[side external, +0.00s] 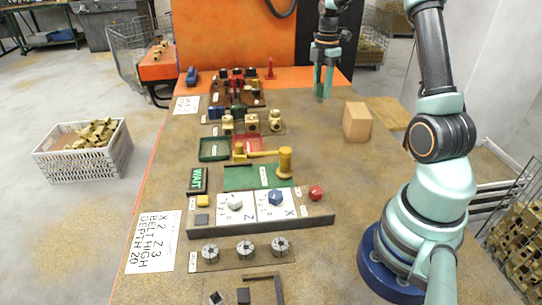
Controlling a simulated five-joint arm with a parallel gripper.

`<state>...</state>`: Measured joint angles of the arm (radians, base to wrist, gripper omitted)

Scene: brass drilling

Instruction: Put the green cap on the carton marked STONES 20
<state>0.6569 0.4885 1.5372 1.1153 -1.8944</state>
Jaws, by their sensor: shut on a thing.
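My gripper (323,93) is at the far end of the table, pointing down, right of the block rack and behind the tan box. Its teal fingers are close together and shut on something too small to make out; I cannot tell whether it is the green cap. A plain tan box (357,122) stands on the right of the table; no mark is readable on it. I cannot pick out a carton marked STONES 20. A small dark green piece (238,108) lies near the rack; its shape is unclear.
A rack of dark and red pieces (237,88) and several brass fittings (251,122) stand at the back left. A mallet (284,163), a control panel (262,222) and several chucks (245,248) lie nearer. The table's right-centre is clear.

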